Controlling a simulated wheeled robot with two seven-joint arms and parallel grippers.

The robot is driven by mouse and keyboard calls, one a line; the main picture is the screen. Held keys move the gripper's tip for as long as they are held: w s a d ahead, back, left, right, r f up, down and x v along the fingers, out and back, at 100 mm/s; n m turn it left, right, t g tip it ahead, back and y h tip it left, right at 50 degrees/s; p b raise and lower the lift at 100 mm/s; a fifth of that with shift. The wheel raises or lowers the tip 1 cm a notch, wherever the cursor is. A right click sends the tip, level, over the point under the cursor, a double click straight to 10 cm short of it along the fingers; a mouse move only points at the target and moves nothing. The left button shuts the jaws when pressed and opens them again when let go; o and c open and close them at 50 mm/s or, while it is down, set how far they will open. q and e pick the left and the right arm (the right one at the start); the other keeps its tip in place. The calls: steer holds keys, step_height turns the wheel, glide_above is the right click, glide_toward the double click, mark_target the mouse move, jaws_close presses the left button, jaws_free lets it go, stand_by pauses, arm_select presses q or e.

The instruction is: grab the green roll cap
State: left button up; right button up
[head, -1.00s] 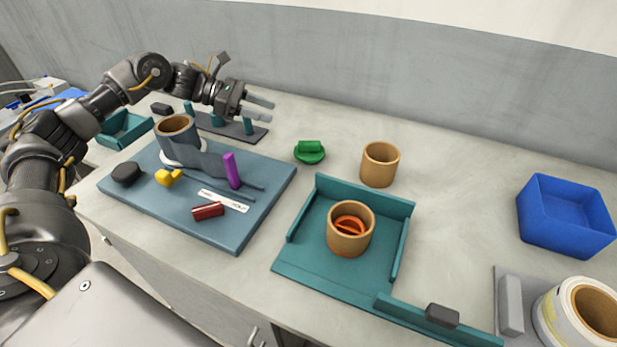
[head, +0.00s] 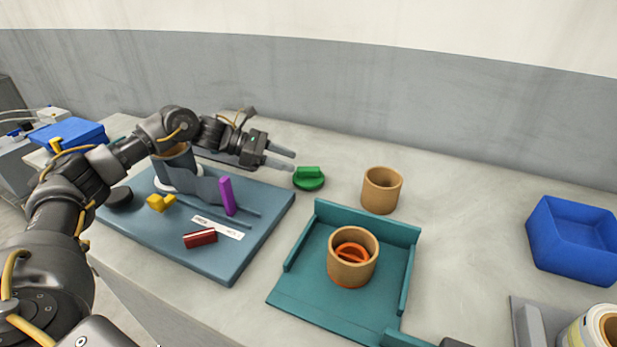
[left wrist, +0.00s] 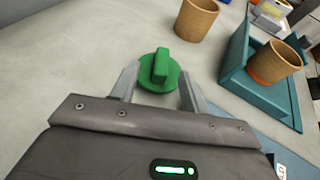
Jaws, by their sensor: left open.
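The green roll cap (head: 308,179) lies on the grey counter, a round disc with a raised grip bar on top. My left gripper (head: 291,159) is open and empty, its fingertips just left of and behind the cap in the head view. In the left wrist view the cap (left wrist: 160,72) sits just beyond and between the two spread fingers (left wrist: 158,84), and I see no contact. My right gripper is not in view.
A cardboard roll (head: 382,190) stands right of the cap. A teal tray (head: 305,285) holds another roll (head: 352,258) with an orange cap inside. A blue mat (head: 255,240) with small parts lies left. A blue bin (head: 570,240) stands far right.

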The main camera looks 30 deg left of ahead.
mark_target(305, 168)
arm_select(q)
steer(key=shift+s+p+x, duration=0.15)
steer(key=shift+p+x, duration=0.2)
steer(key=shift+x, duration=0.95)
steer(key=shift+s+p+x, duration=0.1)
steer(key=shift+p+x, duration=0.25)
steer(key=shift+x, duration=1)
steer(key=shift+f, duration=0.2)
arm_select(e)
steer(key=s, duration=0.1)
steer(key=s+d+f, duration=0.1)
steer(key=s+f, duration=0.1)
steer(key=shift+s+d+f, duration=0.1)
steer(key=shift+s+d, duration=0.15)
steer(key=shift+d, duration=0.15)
arm_select(q)
steer(key=shift+c, duration=0.3)
jaws_close()
